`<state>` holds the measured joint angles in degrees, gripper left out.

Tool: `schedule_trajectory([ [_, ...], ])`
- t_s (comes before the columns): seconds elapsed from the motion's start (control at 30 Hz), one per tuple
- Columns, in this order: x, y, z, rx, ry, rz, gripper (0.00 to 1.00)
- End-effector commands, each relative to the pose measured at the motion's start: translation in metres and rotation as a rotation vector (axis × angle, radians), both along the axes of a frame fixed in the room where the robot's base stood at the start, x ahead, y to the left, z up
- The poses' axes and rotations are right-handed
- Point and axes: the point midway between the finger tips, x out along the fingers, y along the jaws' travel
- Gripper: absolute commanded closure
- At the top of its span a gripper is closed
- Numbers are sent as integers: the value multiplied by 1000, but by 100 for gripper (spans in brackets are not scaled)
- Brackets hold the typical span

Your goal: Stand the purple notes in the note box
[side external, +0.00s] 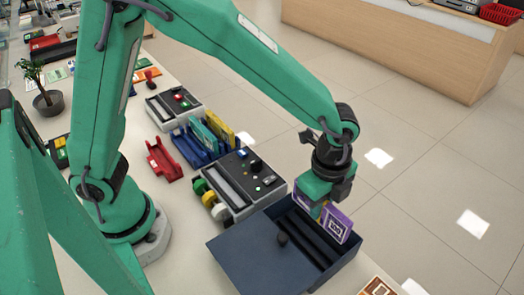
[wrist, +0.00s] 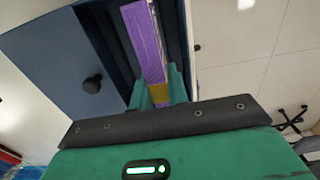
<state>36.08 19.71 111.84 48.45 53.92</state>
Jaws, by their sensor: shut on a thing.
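My gripper (side external: 322,206) is shut on the bundle of purple notes (side external: 337,225), which has a yellow band at the fingertips. The bundle is upright at the right part of a dark navy open box (side external: 353,259); I cannot tell whether its lower edge is inside or just above it. In the wrist view, the purple notes (wrist: 142,38) extend up from between my fingertips (wrist: 158,92), over the box's dark slot. A blue note box (side external: 190,152) stands farther back, with teal notes (side external: 205,137) and yellow notes (side external: 221,134) upright in it.
The navy box's flat cover (side external: 243,262) with a black knob (side external: 282,239) lies at its left side. A grey counting machine (side external: 245,180) stands just behind. A red holder (side external: 163,160) and a plant (side external: 45,95) are farther left. The counter's right edge drops to the floor.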

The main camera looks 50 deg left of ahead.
Motion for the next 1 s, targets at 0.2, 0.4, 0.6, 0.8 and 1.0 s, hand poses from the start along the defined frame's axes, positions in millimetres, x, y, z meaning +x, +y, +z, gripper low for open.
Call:
schedule_trajectory([
  [0.2, 0, 0, 0, 0, 0, 0, 100],
  [0.4, 0, 0, 0, 0, 0, 0, 100],
  [0.6, 0, 0, -2, 0, 0, 0, 100],
  [0.8, 0, 0, -6, 1, 1, 0, 100],
  [1.0, 0, 0, -11, 0, 0, 0, 100],
])
